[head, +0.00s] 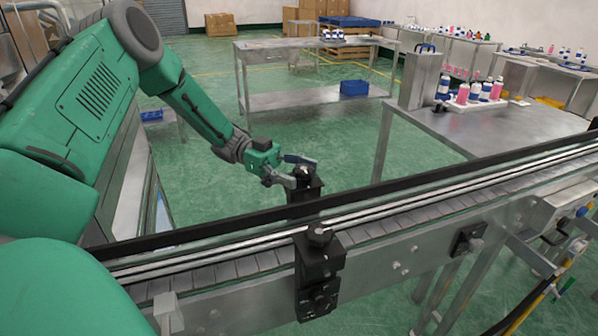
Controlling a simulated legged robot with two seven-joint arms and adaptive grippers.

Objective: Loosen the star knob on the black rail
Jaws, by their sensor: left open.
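The black rail (400,184) runs along the far side of the conveyor. A dark bracket (303,206) stands at this rail, with a small dark star knob (307,175) on its top. My left gripper (304,171) is open at that knob, one finger behind it and one on its near left side. I cannot tell whether the fingers touch it. My right gripper is not in view.
The conveyor (240,270) crosses the front from lower left to upper right. A steel table (500,125) with bottles stands beyond it at right. Another steel table (290,45) stands farther back, with a blue bin (354,88) on its shelf. Green floor lies open between.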

